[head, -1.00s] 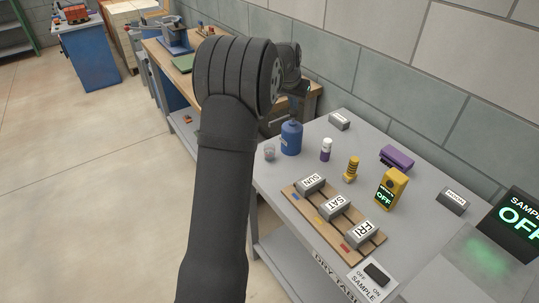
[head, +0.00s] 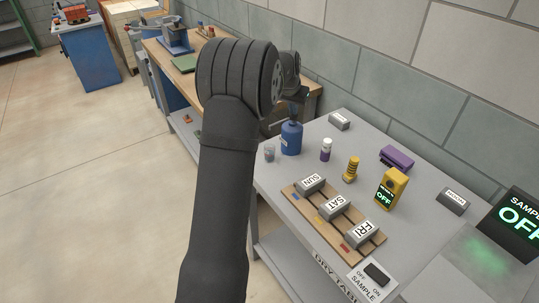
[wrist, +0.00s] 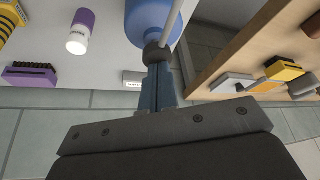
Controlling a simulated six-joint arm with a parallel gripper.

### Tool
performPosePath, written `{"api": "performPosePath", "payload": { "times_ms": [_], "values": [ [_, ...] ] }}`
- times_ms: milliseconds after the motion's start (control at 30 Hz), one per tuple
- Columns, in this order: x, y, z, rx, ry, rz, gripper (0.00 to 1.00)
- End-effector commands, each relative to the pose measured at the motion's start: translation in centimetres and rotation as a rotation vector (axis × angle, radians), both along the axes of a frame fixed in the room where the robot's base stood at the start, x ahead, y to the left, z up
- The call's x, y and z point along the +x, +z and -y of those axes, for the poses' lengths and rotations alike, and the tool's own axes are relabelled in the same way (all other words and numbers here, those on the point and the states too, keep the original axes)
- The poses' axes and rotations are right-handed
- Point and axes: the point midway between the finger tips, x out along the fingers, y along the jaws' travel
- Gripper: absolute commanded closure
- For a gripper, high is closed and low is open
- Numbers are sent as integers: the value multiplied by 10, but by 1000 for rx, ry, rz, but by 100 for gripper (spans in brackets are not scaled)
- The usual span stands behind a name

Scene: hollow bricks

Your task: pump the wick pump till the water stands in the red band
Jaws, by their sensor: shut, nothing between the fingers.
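The wick pump appears to be the blue bottle (head: 291,138) near the left corner of the grey table, with a dark knob on top. In the wrist view the blue bottle (wrist: 146,20) shows at the top, with its dark knob (wrist: 156,53) and a thin pale rod beside it. My gripper (head: 294,112) is just above the bottle; its fingers (wrist: 158,68) are shut, with the tips at the knob. I cannot tell whether they touch it. A small clear cup (head: 269,153) stands left of the bottle. Its water level and any red band are too small to make out.
A purple-and-white vial (head: 326,149), a yellow ribbed piece (head: 351,168), a yellow meter (head: 391,189) reading OFF and a purple block (head: 397,157) stand to the right. A wooden rack (head: 333,221) holds day-marked blocks in front. A grey wall runs behind.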

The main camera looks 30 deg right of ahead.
Motion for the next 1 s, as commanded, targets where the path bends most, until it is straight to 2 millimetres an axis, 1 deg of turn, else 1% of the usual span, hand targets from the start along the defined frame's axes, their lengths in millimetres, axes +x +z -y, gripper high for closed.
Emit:
{"api": "performPosePath", "payload": {
  "times_ms": [800, 1000],
  "values": [
    [0, 57, 0, 0, 0, 0, 100],
    [0, 67, 0, 1, 0, -1, 100]
  ]
}}
